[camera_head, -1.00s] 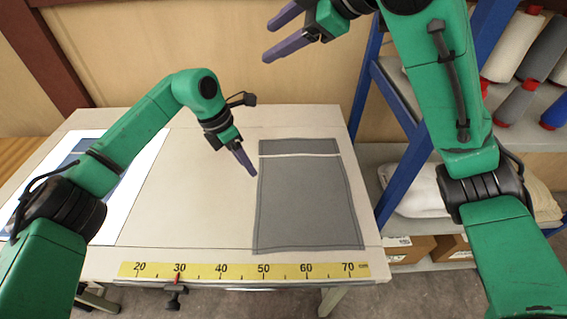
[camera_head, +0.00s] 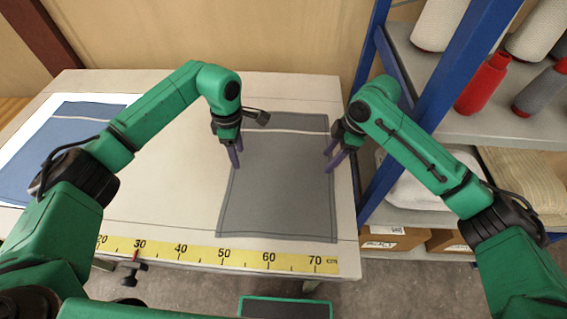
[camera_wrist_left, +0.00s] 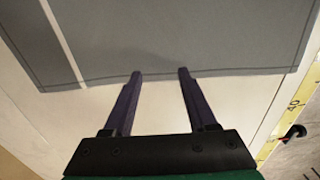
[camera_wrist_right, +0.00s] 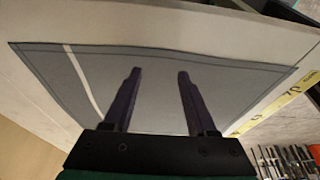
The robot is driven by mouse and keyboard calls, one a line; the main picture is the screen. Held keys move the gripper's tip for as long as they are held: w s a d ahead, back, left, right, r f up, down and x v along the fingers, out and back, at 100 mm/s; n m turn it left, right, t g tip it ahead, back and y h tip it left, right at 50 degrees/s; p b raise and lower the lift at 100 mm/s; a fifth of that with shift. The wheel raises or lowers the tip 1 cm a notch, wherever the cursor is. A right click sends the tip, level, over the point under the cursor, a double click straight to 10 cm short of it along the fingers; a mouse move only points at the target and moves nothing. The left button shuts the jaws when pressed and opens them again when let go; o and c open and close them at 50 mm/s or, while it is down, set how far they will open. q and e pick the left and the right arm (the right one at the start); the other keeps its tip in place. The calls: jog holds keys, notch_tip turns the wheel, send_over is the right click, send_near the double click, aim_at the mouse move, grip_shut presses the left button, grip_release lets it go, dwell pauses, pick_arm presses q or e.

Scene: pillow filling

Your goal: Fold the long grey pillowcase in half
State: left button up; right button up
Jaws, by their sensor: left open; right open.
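The long grey pillowcase (camera_head: 280,190) lies flat and unfolded on the table, with a white stripe near its far end. It also shows in the left wrist view (camera_wrist_left: 190,35) and the right wrist view (camera_wrist_right: 150,85). My left gripper (camera_head: 237,160) is open at the pillowcase's left edge; in the left wrist view its fingertips (camera_wrist_left: 160,72) reach that edge. My right gripper (camera_head: 333,158) is open at the right edge; in the right wrist view its fingers (camera_wrist_right: 160,72) are over the cloth. Neither holds cloth, and whether the fingertips touch it I cannot tell.
A yellow ruler (camera_head: 200,253) runs along the front edge of the table (camera_head: 180,190). A blue pillowcase on a white sheet (camera_head: 45,145) lies at the left. A blue-framed shelf (camera_head: 440,100) with thread cones and boxes stands close at the right.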

pick_arm(q)
jog(key=shift+d+f, duration=0.3)
jog(key=shift+f, duration=0.4)
pick_arm(e)
jog(key=shift+d+f, duration=0.3)
jog(key=shift+f, duration=0.45)
pick_arm(q)
jog(key=shift+a, duration=0.15)
pick_arm(e)
jog(key=shift+a, duration=0.2)
pick_arm(q)
jog(key=shift+f, duration=0.1)
grip_shut()
pick_arm(e)
jog(key=shift+f, duration=0.1)
grip_shut()
